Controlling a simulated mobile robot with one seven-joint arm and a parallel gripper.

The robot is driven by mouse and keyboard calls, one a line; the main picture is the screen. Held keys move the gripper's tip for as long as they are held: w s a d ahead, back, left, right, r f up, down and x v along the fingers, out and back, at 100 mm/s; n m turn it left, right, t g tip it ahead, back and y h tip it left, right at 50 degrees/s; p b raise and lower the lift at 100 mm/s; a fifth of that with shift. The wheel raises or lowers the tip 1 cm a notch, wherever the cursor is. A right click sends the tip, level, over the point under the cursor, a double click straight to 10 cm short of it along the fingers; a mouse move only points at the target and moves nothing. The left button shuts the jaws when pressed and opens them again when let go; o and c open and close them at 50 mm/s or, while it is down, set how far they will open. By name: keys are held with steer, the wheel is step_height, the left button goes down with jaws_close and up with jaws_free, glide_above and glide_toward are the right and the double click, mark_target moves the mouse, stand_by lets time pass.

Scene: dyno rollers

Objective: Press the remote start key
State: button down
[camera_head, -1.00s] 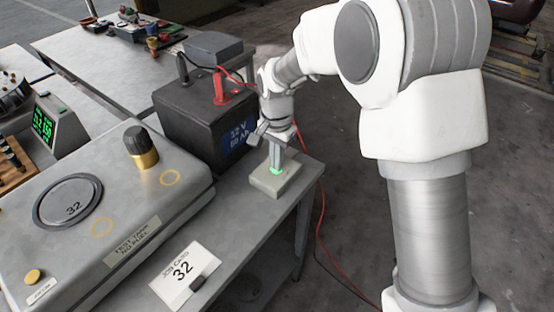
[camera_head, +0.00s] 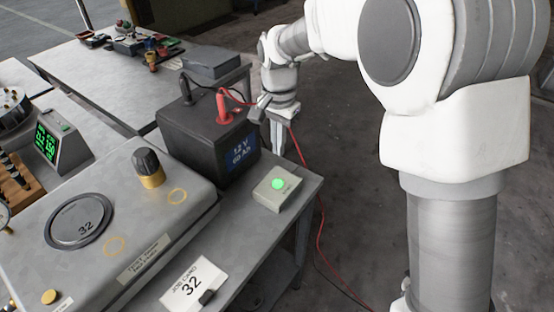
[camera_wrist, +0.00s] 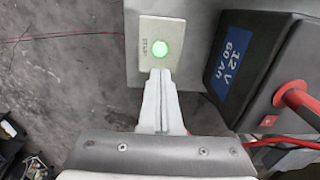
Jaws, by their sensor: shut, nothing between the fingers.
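The remote start key is a small pale box (camera_head: 283,191) with a round button (camera_head: 278,183) glowing green on top. It sits near the table's right edge, just right of the battery. In the wrist view the box (camera_wrist: 163,32) and its green button (camera_wrist: 159,50) lie just beyond the fingertips. My gripper (camera_head: 277,150) is shut and empty, above and behind the box, clear of the button in the head view. In the wrist view the shut fingers (camera_wrist: 160,75) point at the box's near edge.
The dark 12 V battery (camera_head: 205,150) stands left of my gripper, with a red clamp (camera_head: 229,113) and a red cable (camera_head: 320,225) hanging to the floor. A meter (camera_head: 55,140) reads in green.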

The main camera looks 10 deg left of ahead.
steer(key=shift+r, duration=1.35)
steer(key=shift+r, duration=0.1)
steer(key=s+d+r+n+t, duration=0.1)
steer(key=s+d+r, duration=0.35)
steer(key=d, duration=0.35)
steer(key=s+d+r+n+t, duration=0.1)
steer(key=s+d+r+t, duration=0.1)
steer(key=s+d+r, duration=0.35)
steer(key=s+d+n+t, duration=0.2)
steer(key=s+d, duration=0.8)
steer(key=d, duration=0.2)
steer(key=shift+s+n+p, duration=0.3)
steer(key=shift+s+p, duration=0.1)
steer(key=shift+p, duration=0.05)
steer(key=shift+f, duration=0.1)
